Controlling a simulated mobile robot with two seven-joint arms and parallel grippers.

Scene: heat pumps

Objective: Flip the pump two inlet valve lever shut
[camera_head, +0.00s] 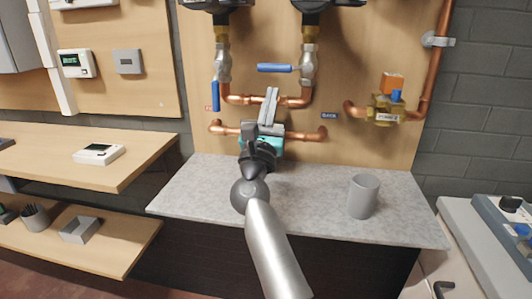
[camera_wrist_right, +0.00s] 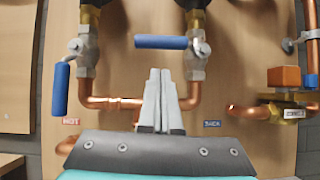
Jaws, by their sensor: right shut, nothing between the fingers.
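Two valves with blue levers sit on copper pipework below two dark pump bodies. The left valve's lever (camera_head: 215,95) hangs down, in line with its pipe; it also shows in the right wrist view (camera_wrist_right: 60,88). The right valve's lever (camera_head: 275,68) lies level, across its pipe, pointing left; it also shows in the right wrist view (camera_wrist_right: 162,42). I cannot read which pump is number two. My right gripper (camera_head: 270,98) is shut and empty, pointing up in front of the lower pipe, below the right lever. In the wrist view its fingertips (camera_wrist_right: 160,74) appear below that lever. My left gripper is out of view.
A grey worktop (camera_head: 330,215) spans below the pipes, with a grey cup (camera_head: 363,196) on its right. A brass valve with an orange block (camera_head: 392,83) is at the right. Wooden shelves (camera_head: 95,170) stand left. Copper pipes surround my gripper.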

